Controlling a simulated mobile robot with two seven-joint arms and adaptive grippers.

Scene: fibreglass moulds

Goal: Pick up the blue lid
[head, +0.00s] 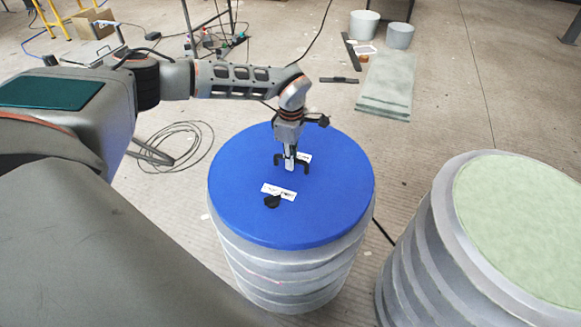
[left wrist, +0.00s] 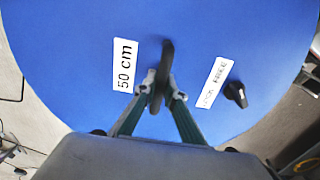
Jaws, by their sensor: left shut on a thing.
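The round blue lid (head: 330,215) lies flat on top of a grey ribbed cylinder (head: 290,285) in the head view. It carries white labels, a small black knob (head: 272,201) and a dark handle (head: 305,167). My left gripper (head: 290,166) comes down from above and is shut on the handle near the lid's middle. In the left wrist view the blue lid (left wrist: 75,60) fills most of the picture, with a "50 cm" label. There the left gripper's fingers (left wrist: 159,96) close on the dark handle (left wrist: 166,62). My right gripper is not in view.
A second grey ribbed cylinder with a pale green top (head: 525,220) stands at the right, with a gap between. Grey buckets (head: 364,24) and flat slabs (head: 387,84) lie at the back. A coiled cable (head: 178,145) lies on the floor at left.

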